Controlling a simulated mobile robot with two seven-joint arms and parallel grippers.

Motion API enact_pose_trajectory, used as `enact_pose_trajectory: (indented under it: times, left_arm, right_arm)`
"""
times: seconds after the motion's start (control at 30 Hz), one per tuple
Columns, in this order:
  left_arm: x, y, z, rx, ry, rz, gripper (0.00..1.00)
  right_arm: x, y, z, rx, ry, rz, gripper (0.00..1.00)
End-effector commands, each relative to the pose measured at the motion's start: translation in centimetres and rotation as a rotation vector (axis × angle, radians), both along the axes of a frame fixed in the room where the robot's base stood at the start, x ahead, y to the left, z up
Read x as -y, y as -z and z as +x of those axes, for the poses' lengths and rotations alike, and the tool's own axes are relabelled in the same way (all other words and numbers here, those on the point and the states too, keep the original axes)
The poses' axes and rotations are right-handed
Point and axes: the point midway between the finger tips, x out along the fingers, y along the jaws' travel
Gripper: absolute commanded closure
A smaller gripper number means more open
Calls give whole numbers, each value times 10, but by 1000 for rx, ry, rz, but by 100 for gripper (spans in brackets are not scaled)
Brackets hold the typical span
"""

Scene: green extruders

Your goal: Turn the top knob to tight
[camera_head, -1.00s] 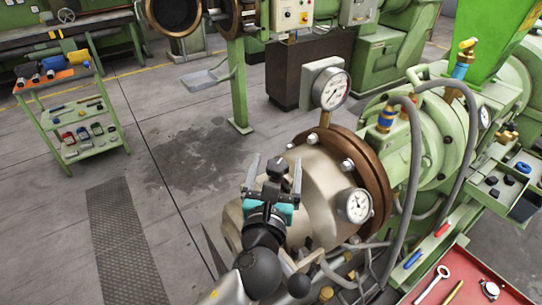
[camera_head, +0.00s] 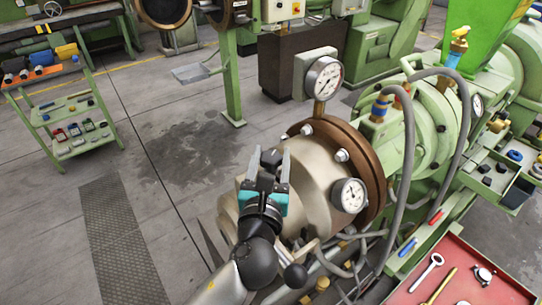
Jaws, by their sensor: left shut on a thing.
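My left gripper (camera_head: 269,166), dark with a teal body, is in front of the cream-coloured round housing (camera_head: 315,170) of the green extruder. Its two grey fingers are shut on a small black knob (camera_head: 270,157) that shows between their tips. The fingers and the wrist hide most of this knob and how it is mounted; any marking for tight cannot be read. My right gripper is out of view.
A red tray (camera_head: 455,275) with tools is at lower right.

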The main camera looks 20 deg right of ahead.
Motion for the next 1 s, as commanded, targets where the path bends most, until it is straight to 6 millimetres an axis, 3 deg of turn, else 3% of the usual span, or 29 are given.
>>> enact_pose_trajectory:
  times: [0.17, 0.57, 0.8, 1.0]
  left_arm:
    - [0, 0, 0, 1, 0, 0, 99]
    - [-2, -2, 1, 2, 83, 5, 99]
    - [-3, -3, 2, 3, 262, 6, 99]
    - [-3, -1, 3, 5, 450, 6, 99]
  right_arm:
    - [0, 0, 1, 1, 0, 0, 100]
    - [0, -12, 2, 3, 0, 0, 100]
    - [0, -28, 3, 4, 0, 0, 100]
    - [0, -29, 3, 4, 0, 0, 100]
